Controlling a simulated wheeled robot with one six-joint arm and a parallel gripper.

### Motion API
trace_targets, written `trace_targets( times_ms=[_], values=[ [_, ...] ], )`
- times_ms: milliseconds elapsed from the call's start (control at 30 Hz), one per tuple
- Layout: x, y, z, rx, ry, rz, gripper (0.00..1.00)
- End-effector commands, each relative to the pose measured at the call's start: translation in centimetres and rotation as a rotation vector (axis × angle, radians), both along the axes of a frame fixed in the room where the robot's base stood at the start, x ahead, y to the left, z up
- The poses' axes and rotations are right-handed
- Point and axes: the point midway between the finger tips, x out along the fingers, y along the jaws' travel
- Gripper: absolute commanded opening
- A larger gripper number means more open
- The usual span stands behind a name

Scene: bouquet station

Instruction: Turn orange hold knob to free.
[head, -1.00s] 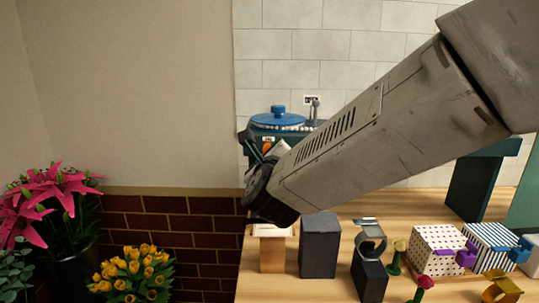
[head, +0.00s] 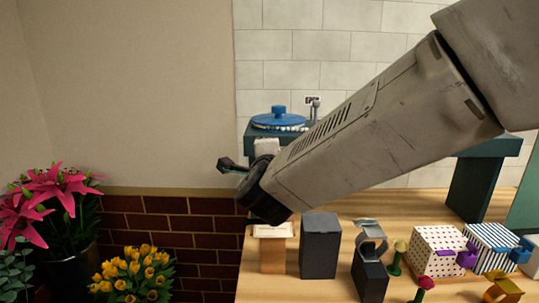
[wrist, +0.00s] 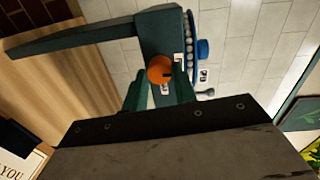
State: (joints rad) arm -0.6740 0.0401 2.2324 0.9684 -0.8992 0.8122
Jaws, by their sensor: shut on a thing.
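The orange hold knob (wrist: 159,69) shows in the wrist view on a dark teal stand, with a dark mark on its right side. Small white labels (wrist: 178,60) sit beside and below it, too small to read. My gripper (wrist: 158,84) has its dark teal fingers on either side of the knob and is shut on it. In the head view my gripper is at the stand's front left, its fingertips are hard to make out, and the knob is hidden behind my wrist. A blue round lid (head: 278,120) with a beaded rim sits on the stand (head: 250,131).
On the wooden table (head: 405,203) stand a tan block (head: 272,252), a dark box (head: 320,246), a ring on a black block (head: 369,277), and a dotted box (head: 436,251) and a striped box (head: 492,248). Yellow flowers (head: 130,272) and pink lilies (head: 60,195) stand left.

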Motion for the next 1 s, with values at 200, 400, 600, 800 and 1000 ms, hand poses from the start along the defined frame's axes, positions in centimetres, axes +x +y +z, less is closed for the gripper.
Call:
trace_targets(
  times_ms=[200, 400, 600, 800, 1000],
  values=[
    [-0.05, 0.06, -0.13, -0.072, 0.005, 0.001, 0.05],
    [-0.04, 0.05, -0.14, -0.095, 0.005, 0.002, 0.05],
    [-0.04, 0.04, -0.15, -0.097, 0.005, 0.001, 0.05],
    [-0.04, 0.04, -0.15, -0.096, 0.006, 0.001, 0.39],
    [-0.01, -0.01, -0.09, -0.095, 0.004, 0.0, 0.49]
  ],
)
